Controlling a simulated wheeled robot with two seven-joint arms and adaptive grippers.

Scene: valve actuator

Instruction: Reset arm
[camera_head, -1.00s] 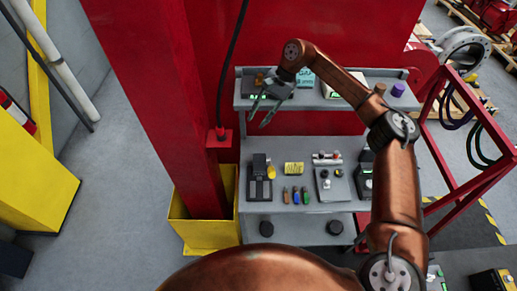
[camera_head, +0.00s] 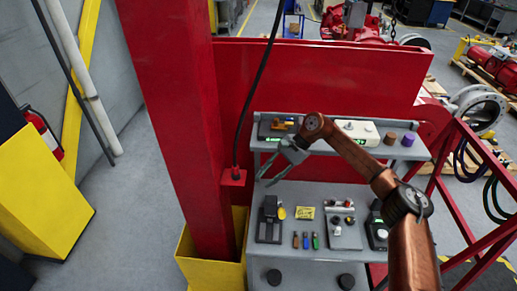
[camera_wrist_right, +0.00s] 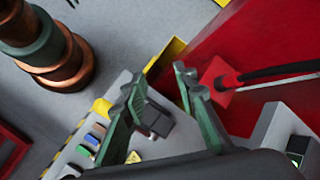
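My right arm (camera_head: 410,215), copper-coloured, comes up from the lower right in the head view and bends left over the grey cart. Its right gripper (camera_head: 268,176) hangs at the cart's left side, in front of the upper shelf's left end and above the lower shelf. In the right wrist view the two green-grey fingers (camera_wrist_right: 158,78) stand apart with nothing between them. The gripper is open and empty. My left gripper is in neither view now.
The grey cart (camera_head: 300,187) carries a black device (camera_head: 270,222), a yellow label block (camera_head: 305,213), several small coloured items and a white box (camera_head: 357,132). A red post (camera_head: 180,110) with a hanging black cable (camera_head: 262,75) stands close left.

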